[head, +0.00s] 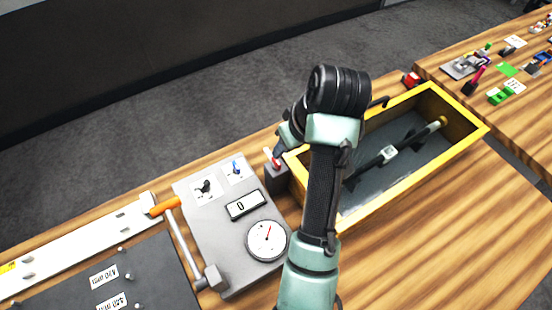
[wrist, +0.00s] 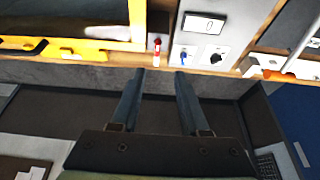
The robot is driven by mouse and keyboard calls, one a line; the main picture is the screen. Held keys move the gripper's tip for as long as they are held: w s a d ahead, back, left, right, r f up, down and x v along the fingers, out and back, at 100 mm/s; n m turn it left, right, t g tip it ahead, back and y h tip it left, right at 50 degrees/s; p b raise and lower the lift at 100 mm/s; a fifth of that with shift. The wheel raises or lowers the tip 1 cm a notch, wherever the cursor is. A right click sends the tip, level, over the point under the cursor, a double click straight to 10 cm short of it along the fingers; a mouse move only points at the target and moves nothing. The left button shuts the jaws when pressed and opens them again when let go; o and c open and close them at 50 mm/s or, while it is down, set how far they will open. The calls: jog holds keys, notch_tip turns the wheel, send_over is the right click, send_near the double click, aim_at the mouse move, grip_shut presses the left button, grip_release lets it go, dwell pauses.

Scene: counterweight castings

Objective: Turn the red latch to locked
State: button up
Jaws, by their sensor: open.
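A small red piece with a pale band, which looks like the red latch (head: 272,158), stands on a dark block (head: 277,180) between the grey panel and the yellow-rimmed tray. In the wrist view the red latch (wrist: 157,42) shows just beyond the fingertips, about midway between them. My gripper (wrist: 159,73) is open, its two fingers apart with nothing between them. In the head view my gripper is mostly hidden by my arm, close to the latch. I cannot tell if the latch is locked.
The grey panel (head: 222,253) carries a dial, a counter reading 0 and two switches. The yellow-rimmed tray (head: 395,205) stands right of the latch. The front right tabletop is clear.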

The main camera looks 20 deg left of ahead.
aim_at(276, 161)
jog(key=p+x, duration=0.1)
jog(key=x, duration=0.5)
jog(key=p+x, duration=0.1)
jog(key=x, duration=0.5)
jog(key=shift+w+f, duration=0.25)
jog(key=shift+w, duration=0.05)
grip_shut()
